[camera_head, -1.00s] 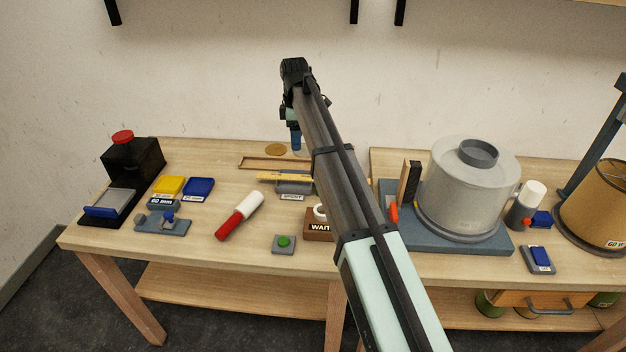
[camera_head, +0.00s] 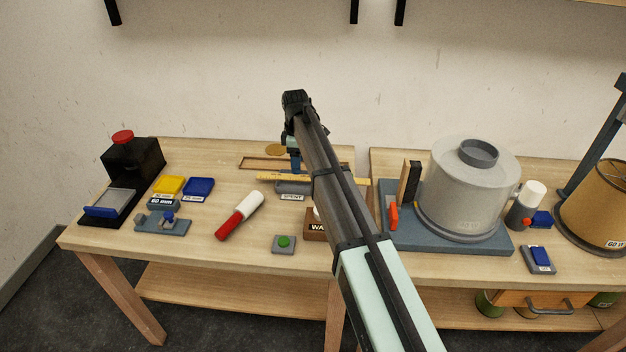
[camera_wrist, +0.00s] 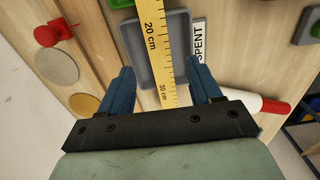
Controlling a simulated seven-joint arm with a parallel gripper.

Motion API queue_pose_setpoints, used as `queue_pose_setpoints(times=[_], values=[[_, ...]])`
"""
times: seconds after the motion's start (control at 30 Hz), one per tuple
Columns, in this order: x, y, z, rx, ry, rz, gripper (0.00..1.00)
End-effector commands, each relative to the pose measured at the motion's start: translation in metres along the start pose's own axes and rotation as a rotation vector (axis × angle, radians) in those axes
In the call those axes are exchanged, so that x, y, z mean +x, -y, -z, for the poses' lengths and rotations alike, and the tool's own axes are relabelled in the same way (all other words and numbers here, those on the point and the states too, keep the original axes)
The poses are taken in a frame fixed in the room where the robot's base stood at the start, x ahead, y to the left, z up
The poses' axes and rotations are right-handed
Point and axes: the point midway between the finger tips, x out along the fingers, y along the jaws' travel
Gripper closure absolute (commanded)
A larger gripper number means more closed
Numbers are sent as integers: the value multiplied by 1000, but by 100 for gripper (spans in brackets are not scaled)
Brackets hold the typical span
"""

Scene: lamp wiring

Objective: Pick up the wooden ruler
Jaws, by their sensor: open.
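The wooden ruler (camera_head: 268,178) is yellow and lies across the grey tray (camera_head: 286,189) labelled SPENT, on the left table. In the wrist view the ruler (camera_wrist: 158,50) runs from the top edge down between my fingers, with 20 cm and 30 cm marks showing. My gripper (camera_wrist: 164,72) is open, with one blue finger on each side of the ruler's 30 cm end; I see no finger touching it. In the head view my gripper (camera_head: 296,166) is over the ruler, and my arm hides part of the ruler's middle.
A shallow wooden frame (camera_head: 248,162) lies behind the ruler. A red and white cylinder (camera_head: 240,216) and a green button (camera_head: 284,241) are in front. A grey drum (camera_head: 466,195) stands right. Yellow (camera_head: 169,185) and blue (camera_head: 198,187) trays lie left.

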Motion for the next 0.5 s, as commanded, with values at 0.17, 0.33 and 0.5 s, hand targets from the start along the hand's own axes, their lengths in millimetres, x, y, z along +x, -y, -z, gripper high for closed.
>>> queue_pose_setpoints(times=[0.17,0.33,0.5], values=[[19,0,2,0,0,1,36],[41,0,2,0,0,1,36],[49,-1,2,0,0,0,36]])
